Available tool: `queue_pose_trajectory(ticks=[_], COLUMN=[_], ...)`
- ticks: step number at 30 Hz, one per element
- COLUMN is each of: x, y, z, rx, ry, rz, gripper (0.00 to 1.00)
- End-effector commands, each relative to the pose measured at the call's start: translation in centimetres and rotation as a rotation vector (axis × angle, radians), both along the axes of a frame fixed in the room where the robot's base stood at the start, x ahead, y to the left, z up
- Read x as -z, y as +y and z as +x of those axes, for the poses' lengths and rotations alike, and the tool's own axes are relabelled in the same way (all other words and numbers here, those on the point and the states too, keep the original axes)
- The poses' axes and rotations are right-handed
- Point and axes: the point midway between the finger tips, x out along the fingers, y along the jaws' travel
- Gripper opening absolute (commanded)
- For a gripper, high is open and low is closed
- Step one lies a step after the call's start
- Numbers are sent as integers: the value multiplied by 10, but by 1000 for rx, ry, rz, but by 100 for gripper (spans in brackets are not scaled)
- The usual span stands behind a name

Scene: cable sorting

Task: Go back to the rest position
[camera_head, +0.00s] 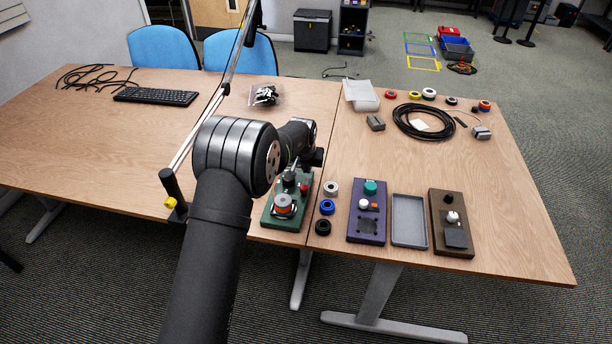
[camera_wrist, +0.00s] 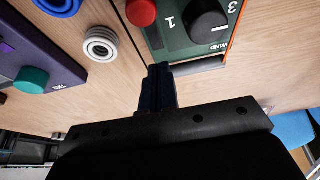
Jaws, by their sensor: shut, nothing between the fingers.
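My gripper (camera_wrist: 160,82) is shut and empty in the wrist view, its dark fingers together beside the end of the green winding station (camera_wrist: 185,35). In the head view my gripper is mostly hidden behind my wrist, at the far end of the green station (camera_head: 271,220). The station carries an orange-and-grey spool (camera_head: 284,204), a red button (camera_head: 304,188) and a dark knob. I cannot tell whether the fingertips touch the station. My arm reaches over the table from the front.
Right of the station are white, blue (camera_head: 327,207) and black tape rolls, a purple station (camera_head: 367,225), a grey tray (camera_head: 409,243) and a brown station (camera_head: 440,238). A black cable coil (camera_head: 424,137) lies behind. A post (camera_head: 172,190) with a slanted pole stands at left.

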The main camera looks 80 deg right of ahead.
Motion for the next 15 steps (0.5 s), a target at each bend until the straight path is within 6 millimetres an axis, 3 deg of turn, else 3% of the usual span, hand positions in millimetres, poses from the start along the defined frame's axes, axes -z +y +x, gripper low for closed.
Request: queue_pose_trajectory(ticks=[7, 15], x=[-44, -68], y=[15, 24], z=[0, 0], rx=[0, 0], ry=[0, 0], rz=[-2, 0], gripper=[0, 0])
